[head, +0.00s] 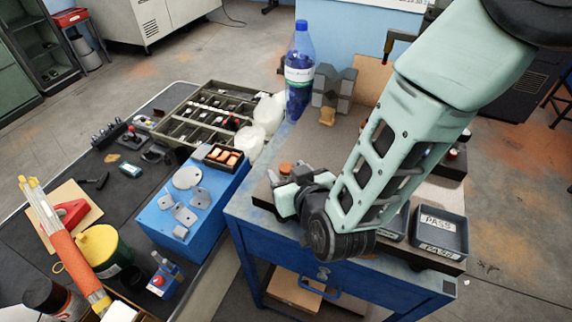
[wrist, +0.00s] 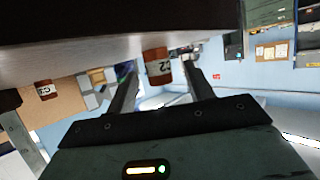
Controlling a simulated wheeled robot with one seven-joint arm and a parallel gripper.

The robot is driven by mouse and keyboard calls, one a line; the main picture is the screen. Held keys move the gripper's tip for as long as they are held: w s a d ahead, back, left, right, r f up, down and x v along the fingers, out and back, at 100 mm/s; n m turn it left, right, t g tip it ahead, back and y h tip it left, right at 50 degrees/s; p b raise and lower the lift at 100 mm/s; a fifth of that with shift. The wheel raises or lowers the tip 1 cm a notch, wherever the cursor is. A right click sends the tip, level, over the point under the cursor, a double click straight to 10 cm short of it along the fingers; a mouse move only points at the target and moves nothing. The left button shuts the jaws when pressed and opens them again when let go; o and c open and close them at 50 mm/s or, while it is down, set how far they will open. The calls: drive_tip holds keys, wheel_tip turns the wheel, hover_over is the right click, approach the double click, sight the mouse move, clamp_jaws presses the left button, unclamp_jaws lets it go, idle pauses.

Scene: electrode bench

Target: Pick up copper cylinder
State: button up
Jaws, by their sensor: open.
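A copper cylinder (wrist: 158,66) with a white "C2" label shows in the wrist view, upside down, between the two finger lines of my gripper (wrist: 160,76). My gripper is open, with a gap on each side of the cylinder. How far the fingertips reach along it is hard to tell. In the head view a copper-coloured top (head: 285,169) shows just behind my gripper (head: 284,184), low at the left edge of the blue bench (head: 262,228). My wrist hides much of that spot. A second labelled copper cylinder (wrist: 45,90) stands farther left in the wrist view.
A "PASS" tray (head: 440,222) lies right of my arm. A water bottle (head: 299,72) and a grey metal block (head: 333,88) stand at the back of the bench. A blue box (head: 190,205) with metal plates and a parts tray (head: 205,112) are to the left.

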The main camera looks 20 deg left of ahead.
sight(286, 167)
drive_tip(key=shift+x, duration=1)
clamp_jaws()
drive_tip(key=shift+r, duration=0.1)
drive_tip(key=shift+r+b, duration=1.55)
drive_tip(key=shift+r, duration=3.4)
